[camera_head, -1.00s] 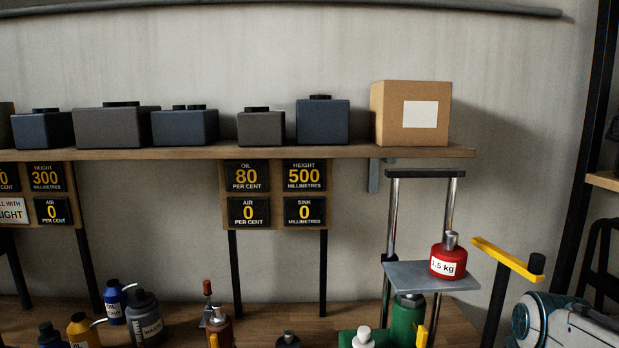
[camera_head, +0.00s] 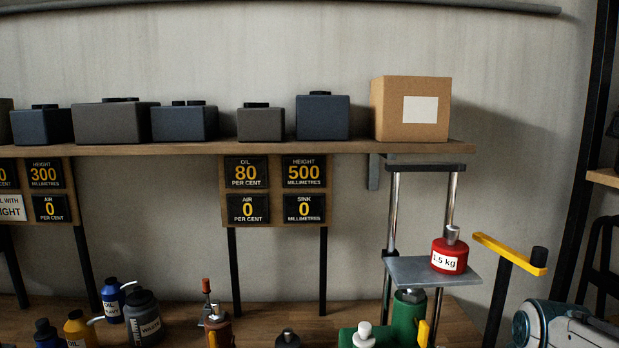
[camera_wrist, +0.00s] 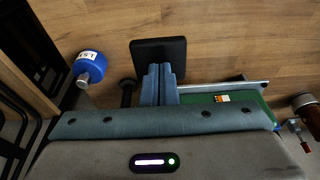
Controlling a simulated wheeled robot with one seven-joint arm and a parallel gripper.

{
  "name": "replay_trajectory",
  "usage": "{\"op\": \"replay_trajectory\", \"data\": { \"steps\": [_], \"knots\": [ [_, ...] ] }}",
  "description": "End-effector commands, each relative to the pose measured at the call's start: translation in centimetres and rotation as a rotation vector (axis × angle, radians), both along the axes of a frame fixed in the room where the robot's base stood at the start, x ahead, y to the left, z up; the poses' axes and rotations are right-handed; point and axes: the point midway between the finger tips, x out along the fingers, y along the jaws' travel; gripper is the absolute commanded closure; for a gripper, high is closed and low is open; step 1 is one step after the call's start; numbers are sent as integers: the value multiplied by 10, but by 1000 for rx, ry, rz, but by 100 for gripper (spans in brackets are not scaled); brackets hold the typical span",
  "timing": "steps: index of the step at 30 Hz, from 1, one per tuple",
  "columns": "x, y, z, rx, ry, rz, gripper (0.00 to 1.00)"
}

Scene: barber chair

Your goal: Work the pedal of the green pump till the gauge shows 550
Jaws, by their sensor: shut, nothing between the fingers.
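The green pump (camera_head: 408,318) stands at the right of the bench, cut off by the lower edge. A metal platform (camera_head: 400,270) on its frame carries a red weight (camera_head: 450,256) marked 1.5 kg. The gauge board (camera_head: 273,219) reads oil 80, height 500, air 0, sink 0. In the wrist view my gripper (camera_wrist: 160,72) is shut and empty, its blue fingertips at a black pad (camera_wrist: 170,44) that looks like the pedal. I cannot tell whether they touch. A green base (camera_wrist: 238,97) lies to the right of the fingers.
A yellow bar (camera_head: 505,252) on a black post stands right of the platform, near my arm. A blue weight (camera_wrist: 89,67) is left of my gripper in the wrist view. Bottles, including a grey waste one (camera_head: 143,318), crowd the left. Bare wood shows beyond the pad.

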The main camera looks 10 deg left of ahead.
Motion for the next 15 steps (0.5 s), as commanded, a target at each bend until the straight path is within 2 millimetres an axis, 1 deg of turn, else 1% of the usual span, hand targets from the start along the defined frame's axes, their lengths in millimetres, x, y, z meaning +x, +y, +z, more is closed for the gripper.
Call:
{"op": "replay_trajectory", "data": {
  "steps": [2, 4, 11, 15],
  "knots": [
    [0, 0, -5, 0, 1, 0, 100],
    [0, 0, -3, 0, 1, 0, 100],
    [0, 0, -4, 0, 2, 0, 100],
    [1, 0, -15, 0, 3, 0, 100]
  ]
}}
